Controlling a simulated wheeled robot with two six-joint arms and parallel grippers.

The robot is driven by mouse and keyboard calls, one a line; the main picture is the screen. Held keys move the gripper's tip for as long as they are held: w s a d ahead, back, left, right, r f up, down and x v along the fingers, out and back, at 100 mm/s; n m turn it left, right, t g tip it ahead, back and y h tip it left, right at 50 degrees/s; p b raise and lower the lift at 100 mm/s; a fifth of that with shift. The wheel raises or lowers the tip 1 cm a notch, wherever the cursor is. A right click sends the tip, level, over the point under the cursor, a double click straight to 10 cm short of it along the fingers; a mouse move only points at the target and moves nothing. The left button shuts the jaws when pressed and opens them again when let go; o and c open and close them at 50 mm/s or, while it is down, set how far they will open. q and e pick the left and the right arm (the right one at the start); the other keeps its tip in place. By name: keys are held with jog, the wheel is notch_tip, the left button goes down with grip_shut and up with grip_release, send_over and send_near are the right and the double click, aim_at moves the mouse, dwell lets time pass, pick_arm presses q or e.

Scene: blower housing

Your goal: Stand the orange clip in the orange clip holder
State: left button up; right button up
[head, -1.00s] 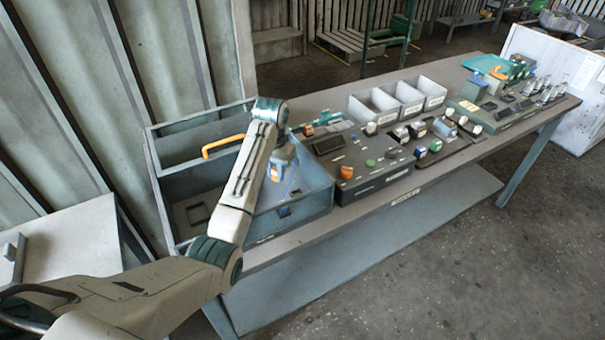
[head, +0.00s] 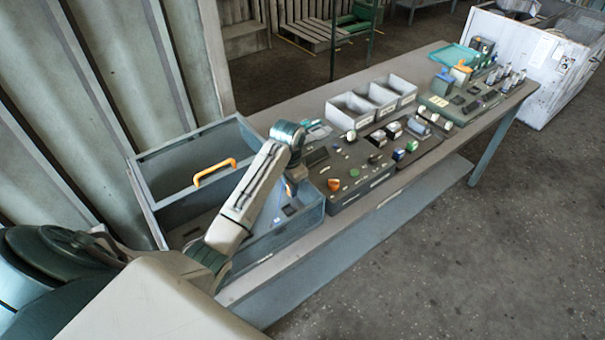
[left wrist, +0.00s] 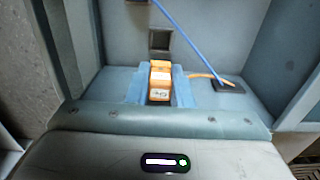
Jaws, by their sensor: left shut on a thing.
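My left gripper (head: 291,188) reaches down into the open blue-grey housing (head: 313,206), near its right end. It is shut on the orange clip, which shows in the left wrist view (left wrist: 160,82) between two blue fingers, with a pale label on it. In the head view only a small bit of orange shows at the fingertips. In the left wrist view a dark square recess (left wrist: 160,40) lies just beyond the clip. A dark flat square (left wrist: 230,87) lies to the right, with an orange wire running to it. I cannot tell which is the orange clip holder.
A blue wire (left wrist: 185,30) crosses the housing. An orange handle (head: 213,172) sits at the housing's back left. Right of the housing are a dark panel (head: 345,160) with small parts and grey bins (head: 370,105). The housing walls stand close around my gripper.

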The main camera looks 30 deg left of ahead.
pick_arm(q)
jog(key=s+f, duration=0.1)
jog(key=f, duration=0.1)
jog(key=shift+s+a+f, duration=0.35)
jog(key=shift+f, duration=0.05)
jog(key=shift+w+d+f, duration=0.1)
jog(key=shift+w+f, duration=0.1)
jog(key=shift+f, duration=0.4)
jog(key=shift+w+d+f, duration=0.1)
jog(key=shift+w+f, duration=0.1)
jog(key=shift+f, duration=0.35)
jog(key=shift+s+a, duration=0.1)
jog(key=shift+f, duration=0.2)
pick_arm(e)
jog(key=s+a, duration=0.1)
jog(key=s, duration=0.2)
jog(key=s+a, duration=0.1)
jog(key=shift+s+a+f, duration=0.15)
jog(key=shift+a, duration=0.15)
pick_arm(q)
jog(key=shift+f, duration=0.2)
pick_arm(e)
jog(key=shift+d, duration=0.45)
